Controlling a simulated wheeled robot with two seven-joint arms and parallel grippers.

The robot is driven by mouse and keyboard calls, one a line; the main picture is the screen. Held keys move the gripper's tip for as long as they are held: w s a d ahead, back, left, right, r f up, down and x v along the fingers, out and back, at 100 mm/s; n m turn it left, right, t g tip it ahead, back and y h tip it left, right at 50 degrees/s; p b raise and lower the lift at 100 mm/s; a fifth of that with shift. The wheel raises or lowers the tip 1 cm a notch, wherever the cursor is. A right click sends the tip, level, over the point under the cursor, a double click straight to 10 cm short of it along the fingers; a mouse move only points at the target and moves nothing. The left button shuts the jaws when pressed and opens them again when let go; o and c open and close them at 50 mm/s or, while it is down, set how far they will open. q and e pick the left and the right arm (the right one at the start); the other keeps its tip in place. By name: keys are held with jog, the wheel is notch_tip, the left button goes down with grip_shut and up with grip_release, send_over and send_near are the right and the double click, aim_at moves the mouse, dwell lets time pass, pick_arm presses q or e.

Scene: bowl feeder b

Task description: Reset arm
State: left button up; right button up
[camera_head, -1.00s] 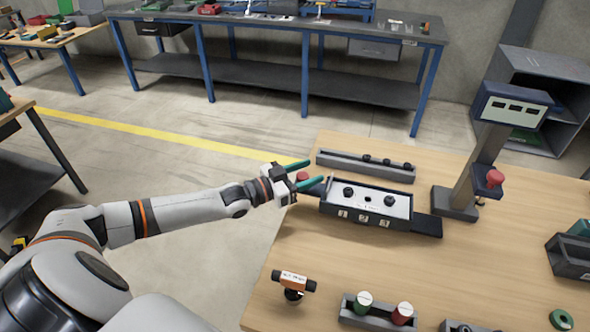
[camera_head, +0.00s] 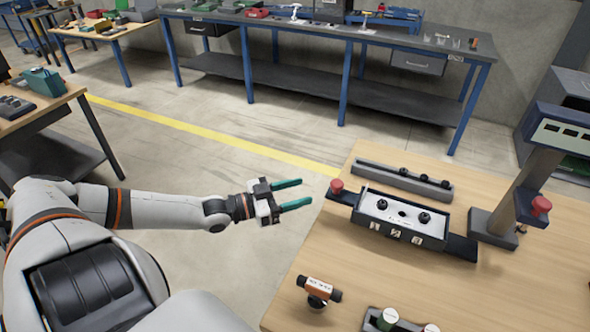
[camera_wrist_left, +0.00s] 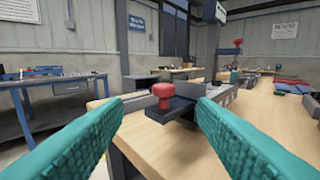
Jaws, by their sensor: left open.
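My left arm comes in from the left in the head view. Its gripper (camera_head: 297,194) is open and empty, with two teal fingers pointing right, left of the wooden table (camera_head: 330,253). In the left wrist view the open fingers (camera_wrist_left: 157,125) frame a red knob (camera_wrist_left: 164,93) beyond them. That red knob (camera_head: 337,186) stands on the left end of the bowl feeder fixture (camera_head: 401,222), apart from the fingers in the head view. My right gripper is not in view.
A grey rail (camera_head: 403,181) lies behind the fixture. A post with a display box (camera_head: 513,200) stands to its right. A small orange-labelled device (camera_head: 318,289) and green and red cylinders sit near the front. A long workbench (camera_head: 330,30) stands behind; open floor lies between.

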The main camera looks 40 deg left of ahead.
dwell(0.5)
pick_arm(q)
jog(key=s+a+f+n+g+y, duration=0.1)
jog(key=a+f+y, duration=0.2)
jog(key=f, duration=0.5)
jog(key=s+a+f+n+y, duration=0.1)
jog(key=a+f+y, duration=0.15)
jog(key=f, duration=0.55)
jog(key=s+a+f+n+g+y, duration=0.15)
jog(key=s+f, duration=0.25)
jog(key=f, duration=0.5)
jog(key=s+f+g+y, duration=0.2)
jog(key=s+f+g, duration=0.15)
jog(key=f, duration=0.45)
jog(key=s+d+f+g, duration=0.4)
jog(key=s+d+f, duration=0.3)
jog(key=s+f, duration=0.6)
jog(key=s+d+f+g, duration=0.2)
jog(key=s+d+f, duration=0.1)
jog(key=s+d, duration=0.3)
jog(key=s+d+f+g, duration=0.2)
jog(key=s+d+f, duration=0.1)
jog(key=s+d, duration=0.4)
jog(key=s, duration=0.2)
jog(key=shift+s+f+g, duration=0.35)
jog(key=shift+f+g, duration=0.05)
jog(key=shift+c, duration=0.3)
